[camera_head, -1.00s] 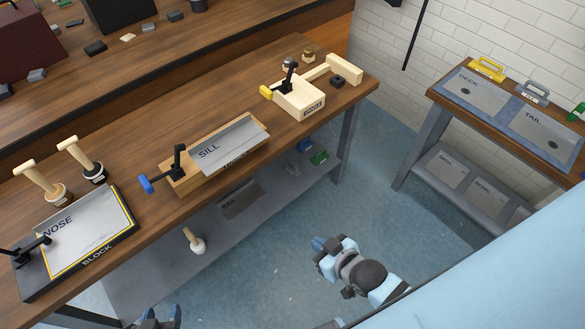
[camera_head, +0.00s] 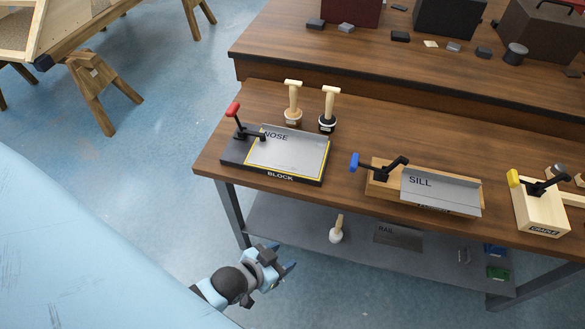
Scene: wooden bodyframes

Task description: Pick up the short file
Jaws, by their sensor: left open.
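I cannot make out a thing that is clearly the short file. Two upright tools with pale wooden T-shaped handles stand on the workbench (camera_head: 355,150) behind the NOSE block: a left tool (camera_head: 293,103) with a pale base and a right tool (camera_head: 328,108) with a dark base. My left gripper (camera_head: 285,262) is open and empty, in front of the bench near its lower shelf. It is well apart from the tools. My right gripper is out of view.
The black BLOCK fixture (camera_head: 235,153) with a red-handled clamp holds the NOSE plate (camera_head: 290,152). A SILL plate (camera_head: 440,190) and a cradle (camera_head: 541,213) stand to the right. A pale mallet-like tool (camera_head: 337,231) is on the lower shelf (camera_head: 350,262). Sawhorses (camera_head: 95,90) stand at the left.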

